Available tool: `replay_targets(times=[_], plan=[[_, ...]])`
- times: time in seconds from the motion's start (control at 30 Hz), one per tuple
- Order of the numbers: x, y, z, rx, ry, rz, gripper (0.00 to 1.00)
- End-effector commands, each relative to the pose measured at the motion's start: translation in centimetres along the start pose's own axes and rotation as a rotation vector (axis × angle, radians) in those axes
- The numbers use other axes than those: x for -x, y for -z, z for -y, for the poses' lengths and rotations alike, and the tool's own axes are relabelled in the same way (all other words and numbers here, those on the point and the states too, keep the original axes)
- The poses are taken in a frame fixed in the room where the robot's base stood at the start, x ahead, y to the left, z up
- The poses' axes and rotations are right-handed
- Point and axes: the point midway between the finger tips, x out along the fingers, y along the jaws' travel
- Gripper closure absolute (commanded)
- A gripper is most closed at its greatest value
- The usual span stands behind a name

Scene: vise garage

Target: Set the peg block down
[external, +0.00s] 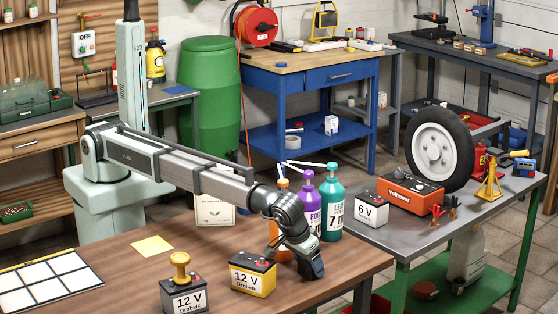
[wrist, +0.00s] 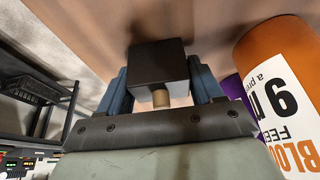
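The peg block shows in the wrist view as a dark block (wrist: 158,62) with a short light wooden peg (wrist: 161,98) on the side facing the camera. It sits between the two blue-grey fingers of my gripper (wrist: 160,85), which appear shut on its sides. In the external view my gripper (external: 313,262) points down at the right part of the brown wooden table (external: 130,222), close to the tabletop. The block is not clearly visible there, being dark and mostly covered by the gripper. I cannot tell whether it touches the table.
A yellow-black 12 V battery (external: 252,275) stands left of my gripper; a dark one with a yellow knob (external: 182,297) is farther left. Orange (external: 278,225), purple (external: 307,215) and teal (external: 331,210) bottles stand close behind. A yellow note (external: 152,246) and white grid (external: 50,280) lie left.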

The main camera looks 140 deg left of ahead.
Motion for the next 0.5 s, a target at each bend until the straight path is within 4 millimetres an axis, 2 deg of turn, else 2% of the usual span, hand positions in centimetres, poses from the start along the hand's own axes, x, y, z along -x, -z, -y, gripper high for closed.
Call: replay_targets(times=[0.03,0.23,0.5], plan=[[0.01,0.00,0.00,0.000,0.000,0.000,0.29],[0.02,0.01,0.00,0.000,0.000,0.000,0.11],[0.17,0.07,-0.01,0.000,0.000,0.000,0.11]])
